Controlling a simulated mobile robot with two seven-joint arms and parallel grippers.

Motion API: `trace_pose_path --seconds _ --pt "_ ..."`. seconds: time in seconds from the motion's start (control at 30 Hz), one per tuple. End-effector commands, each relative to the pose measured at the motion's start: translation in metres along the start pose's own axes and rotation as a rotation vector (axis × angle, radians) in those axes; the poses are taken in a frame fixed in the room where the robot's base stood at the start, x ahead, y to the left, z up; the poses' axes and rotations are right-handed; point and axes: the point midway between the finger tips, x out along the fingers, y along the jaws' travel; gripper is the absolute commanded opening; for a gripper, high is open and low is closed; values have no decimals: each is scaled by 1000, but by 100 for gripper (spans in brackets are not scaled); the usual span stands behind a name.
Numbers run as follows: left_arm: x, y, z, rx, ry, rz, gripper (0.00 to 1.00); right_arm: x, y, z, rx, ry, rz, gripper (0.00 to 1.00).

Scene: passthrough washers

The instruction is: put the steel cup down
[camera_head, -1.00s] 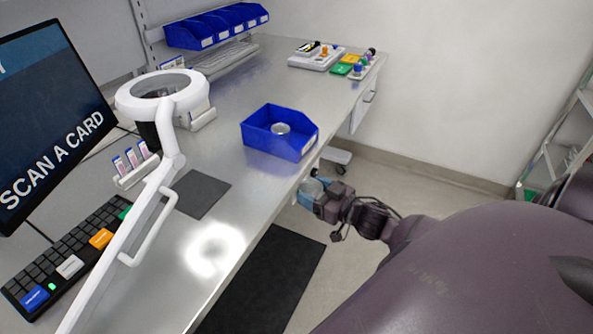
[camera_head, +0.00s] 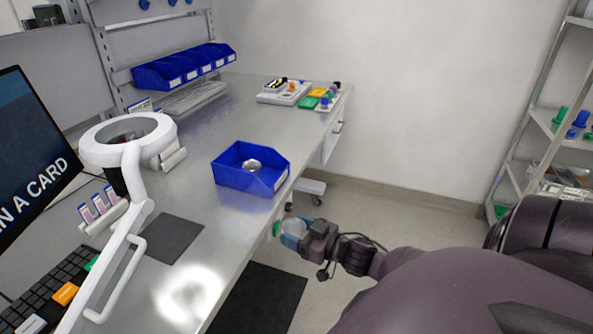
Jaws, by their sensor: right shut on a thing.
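My right gripper (camera_head: 289,231), with blue fingers, is beside the front edge of the steel bench (camera_head: 205,215), over the floor. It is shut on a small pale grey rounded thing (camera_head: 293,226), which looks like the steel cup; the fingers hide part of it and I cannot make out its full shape. A blue open bin (camera_head: 235,180) stands on the bench near its edge, beyond my gripper. A round shiny metal piece (camera_head: 252,165) lies in the bin. My left gripper is not in view.
A white ring magnifier lamp (camera_head: 128,150) stands on the left, by a dark mat (camera_head: 174,238), a keyboard (camera_head: 50,295) and a screen (camera_head: 30,150). A grey tray (camera_head: 284,96) with small parts is at the far end. Bare bench lies between the mat and the bin.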

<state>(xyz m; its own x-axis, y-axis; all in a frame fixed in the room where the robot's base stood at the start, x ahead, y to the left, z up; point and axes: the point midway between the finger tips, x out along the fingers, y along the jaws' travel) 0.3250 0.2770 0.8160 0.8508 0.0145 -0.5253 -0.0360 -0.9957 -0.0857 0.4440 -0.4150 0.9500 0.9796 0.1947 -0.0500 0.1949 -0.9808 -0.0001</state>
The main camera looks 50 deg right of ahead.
Motion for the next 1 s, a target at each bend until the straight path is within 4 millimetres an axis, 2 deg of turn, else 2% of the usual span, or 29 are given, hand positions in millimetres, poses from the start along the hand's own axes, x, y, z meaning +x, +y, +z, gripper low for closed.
trace_pose_path --seconds 0.47,0.67,0.77,0.87,0.97,1.0 --pt "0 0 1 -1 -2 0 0 0 0 0 0 0 3 36" --pt "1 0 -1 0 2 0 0 0 9 8 8 2 75 36" --pt "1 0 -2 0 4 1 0 3 -2 12 14 4 120 36" --pt "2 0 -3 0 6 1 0 10 -24 11 17 6 163 36" --pt "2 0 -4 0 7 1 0 24 -56 2 19 9 200 36" --pt "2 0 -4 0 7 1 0 30 -73 -6 20 11 214 36"
